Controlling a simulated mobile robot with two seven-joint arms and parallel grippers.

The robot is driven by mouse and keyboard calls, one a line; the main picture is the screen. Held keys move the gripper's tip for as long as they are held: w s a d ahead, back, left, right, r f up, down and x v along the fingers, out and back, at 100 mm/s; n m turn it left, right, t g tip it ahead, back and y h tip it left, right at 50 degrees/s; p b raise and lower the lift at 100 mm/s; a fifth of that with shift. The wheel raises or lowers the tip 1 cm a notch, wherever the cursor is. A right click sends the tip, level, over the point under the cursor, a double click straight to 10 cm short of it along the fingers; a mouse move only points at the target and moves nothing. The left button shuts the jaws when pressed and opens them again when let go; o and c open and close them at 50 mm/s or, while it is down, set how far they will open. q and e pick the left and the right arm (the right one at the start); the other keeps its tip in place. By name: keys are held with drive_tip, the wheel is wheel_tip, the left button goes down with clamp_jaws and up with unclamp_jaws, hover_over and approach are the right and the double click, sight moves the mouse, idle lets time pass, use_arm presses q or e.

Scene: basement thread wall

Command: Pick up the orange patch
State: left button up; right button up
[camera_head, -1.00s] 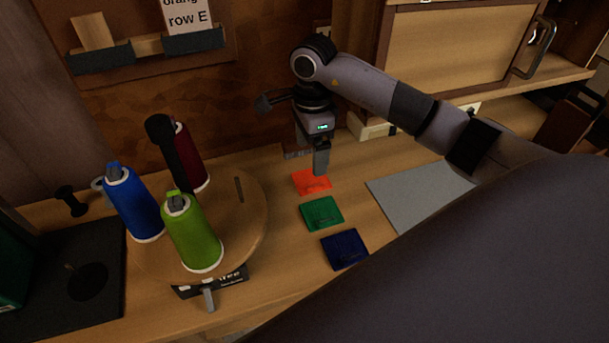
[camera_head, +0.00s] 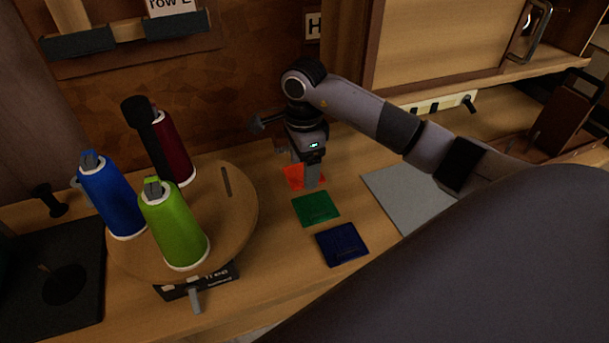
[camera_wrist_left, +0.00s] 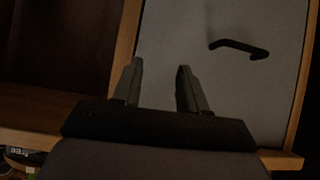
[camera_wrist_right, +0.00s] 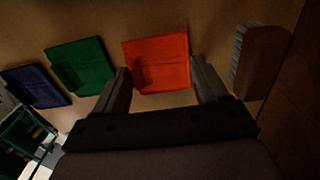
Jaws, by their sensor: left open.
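The orange patch (camera_head: 296,178) lies flat on the wooden bench, at the far end of a row of patches. My right gripper (camera_head: 311,183) points down over it and partly hides it in the head view. In the right wrist view the orange patch (camera_wrist_right: 157,62) shows between and beyond the two spread fingers of my right gripper (camera_wrist_right: 160,88), which is open and holds nothing. I cannot tell whether the fingertips touch the bench. My left gripper (camera_wrist_left: 155,80) is open and empty in the left wrist view, facing a grey panel; it is not seen in the head view.
A green patch (camera_head: 315,209) and a dark blue patch (camera_head: 342,244) lie nearer in the row. A round wooden stand (camera_head: 236,218) with blue, green and dark red spools is left. A grey mat (camera_head: 398,190) lies right. A brush (camera_wrist_right: 260,62) lies beside the orange patch.

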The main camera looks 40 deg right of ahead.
drive_tip(key=shift+r, duration=0.1)
drive_tip(key=shift+c, duration=0.3)
wheel_tip(320, 180, up, 10)
drive_tip(key=p, duration=0.7)
